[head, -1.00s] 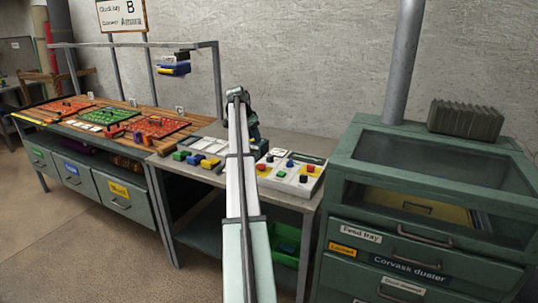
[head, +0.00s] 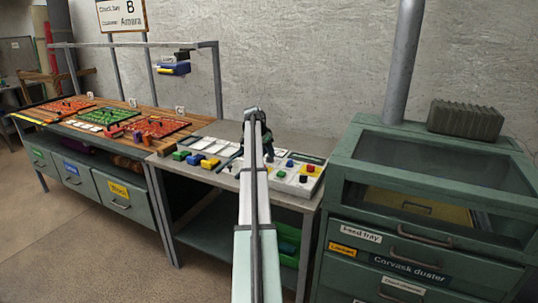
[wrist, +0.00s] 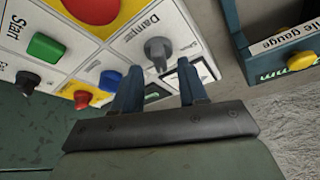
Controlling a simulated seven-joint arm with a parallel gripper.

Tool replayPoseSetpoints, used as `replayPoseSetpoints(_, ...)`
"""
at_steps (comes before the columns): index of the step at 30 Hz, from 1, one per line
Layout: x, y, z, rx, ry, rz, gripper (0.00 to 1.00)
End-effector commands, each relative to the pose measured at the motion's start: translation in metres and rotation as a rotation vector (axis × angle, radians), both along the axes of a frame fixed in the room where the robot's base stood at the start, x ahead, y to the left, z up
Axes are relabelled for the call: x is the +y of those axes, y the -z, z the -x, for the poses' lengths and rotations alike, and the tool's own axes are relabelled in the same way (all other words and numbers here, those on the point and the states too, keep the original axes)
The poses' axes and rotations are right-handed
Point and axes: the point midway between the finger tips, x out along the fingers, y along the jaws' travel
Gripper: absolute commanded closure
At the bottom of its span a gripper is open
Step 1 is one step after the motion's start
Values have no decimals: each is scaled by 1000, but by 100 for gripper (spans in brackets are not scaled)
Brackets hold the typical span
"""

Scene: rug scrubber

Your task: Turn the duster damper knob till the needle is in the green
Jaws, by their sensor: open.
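The grey damper knob (wrist: 158,50) stands on the white control panel (wrist: 112,55) beside the printed word "Damper" in the wrist view. My gripper (wrist: 158,75) is open, with its two blue fingers apart and the knob just beyond the tips, roughly between them. I cannot tell whether the fingers touch it. Dark windows behind the fingers are partly covered, and I cannot make out a needle or a green zone there. In the head view the control panel (head: 304,177) sits on the bench, partly hidden by my arm.
On the panel are a green Start button (wrist: 46,47), a blue button (wrist: 111,81) and a large red button (wrist: 93,8). A blue-framed box with a gauge label (wrist: 287,35) lies to the right. The green duster cabinet (head: 430,200) stands right of the bench.

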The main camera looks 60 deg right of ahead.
Motion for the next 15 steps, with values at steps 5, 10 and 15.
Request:
replayPoseSetpoints(5,-5,14,2,-1,0,0,57)
replayPoseSetpoints(10,-7,19,3,-1,0,0,57)
replayPoseSetpoints(15,-7,19,3,-1,0,0,57)
